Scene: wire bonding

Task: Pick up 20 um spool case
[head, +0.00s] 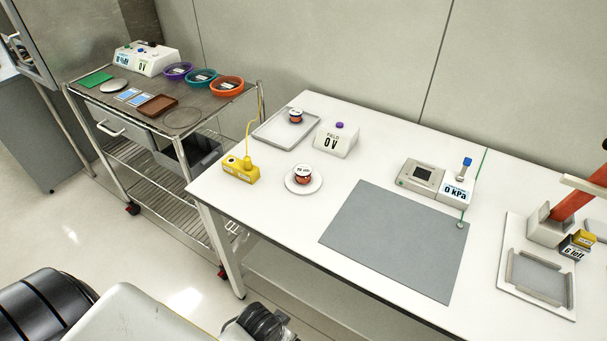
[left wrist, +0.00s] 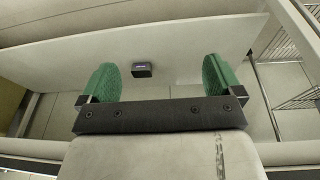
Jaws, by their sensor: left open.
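One spool case (head: 303,173) sits on a white round dish (head: 289,184) near the table's left part. The other spool case (head: 296,116) sits on a grey tray (head: 266,134) farther back. The labels are too small to read surely, so I cannot tell which is 20 um. My left gripper (left wrist: 163,78), with green finger pads, is open and empty in the left wrist view. Its fingers are apart from both cases. My right gripper is not in view.
A wire cart (head: 160,135) with coloured bowls stands left. A small dark box (left wrist: 142,70) shows beyond my left fingers.

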